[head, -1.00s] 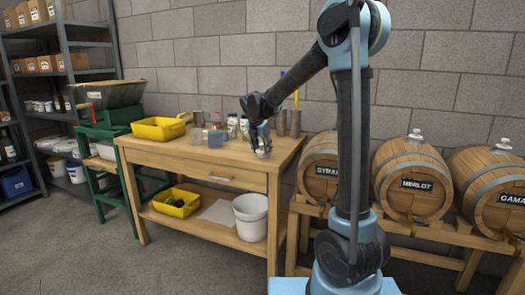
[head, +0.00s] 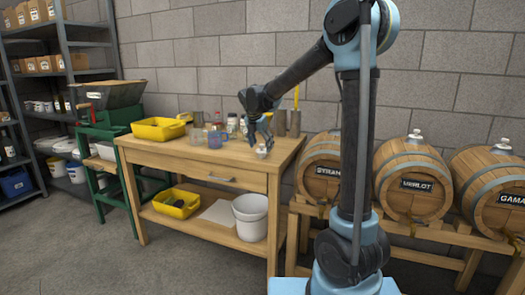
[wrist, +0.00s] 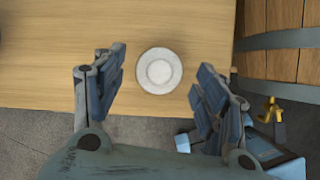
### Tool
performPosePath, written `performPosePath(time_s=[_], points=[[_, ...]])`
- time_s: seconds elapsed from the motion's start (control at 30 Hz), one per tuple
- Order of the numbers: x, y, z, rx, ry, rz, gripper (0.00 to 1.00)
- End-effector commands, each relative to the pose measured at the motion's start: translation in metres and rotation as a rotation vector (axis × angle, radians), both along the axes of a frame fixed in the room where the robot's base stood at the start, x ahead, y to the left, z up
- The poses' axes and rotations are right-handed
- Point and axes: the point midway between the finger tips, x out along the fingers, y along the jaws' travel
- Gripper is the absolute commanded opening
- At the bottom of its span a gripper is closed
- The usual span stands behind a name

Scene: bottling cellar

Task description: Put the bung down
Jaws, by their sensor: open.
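The bung (wrist: 159,71) is a round whitish piece standing on the wooden workbench (wrist: 40,60), close to its front edge, in the wrist view. In the head view the bung (head: 262,152) is small on the bench top near the right end. My gripper (wrist: 160,88) is open, with one finger on each side of the bung and a gap to both. In the head view my gripper (head: 260,136) is just above and beside the bung.
Glass jars (head: 215,138), a yellow bin (head: 158,129) and metal cylinders (head: 287,122) stand on the bench further back. Barrels (head: 412,178) rest on a wooden rack to the right. Below the bench top are a white bucket (head: 250,218) and another yellow bin (head: 177,203).

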Motion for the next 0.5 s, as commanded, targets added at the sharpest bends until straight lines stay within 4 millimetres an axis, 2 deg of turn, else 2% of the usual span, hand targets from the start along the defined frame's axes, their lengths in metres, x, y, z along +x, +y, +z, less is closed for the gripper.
performPosePath(time_s=[0.1,0.3,0.5], points=[[-0.010,0.004,0.023,0.000,0.000,0.003,0.66],[-0.024,0.009,0.056,0.000,0.000,0.002,0.66],[-0.033,0.012,0.077,0.000,0.000,0.002,0.66]])
